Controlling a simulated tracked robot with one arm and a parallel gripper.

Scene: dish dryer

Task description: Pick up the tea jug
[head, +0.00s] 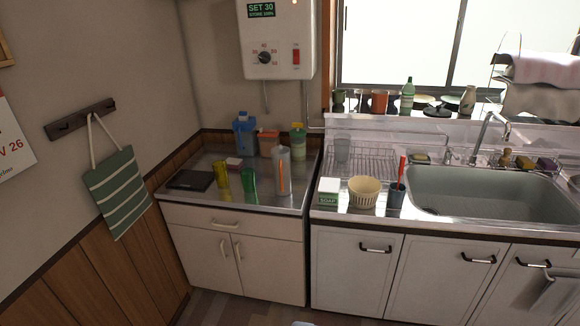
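A tall, clear, greyish container (283,172) with an orange vertical stripe stands upright at the right front of the left counter. It looks most like the tea jug, but no label confirms this. A blue container (244,137) with a blue top stands upright at the back of the same counter. My gripper is not clearly visible; only a small pale shape shows at the bottom edge, and I cannot tell what it is. Nothing is seen touching the containers.
A yellow cup (221,178), a green cup (249,185) and a black flat device (190,180) share the left counter (220,205). The soap box (328,191), cream basket (363,192) and sink (480,190) are right. Floor shows below.

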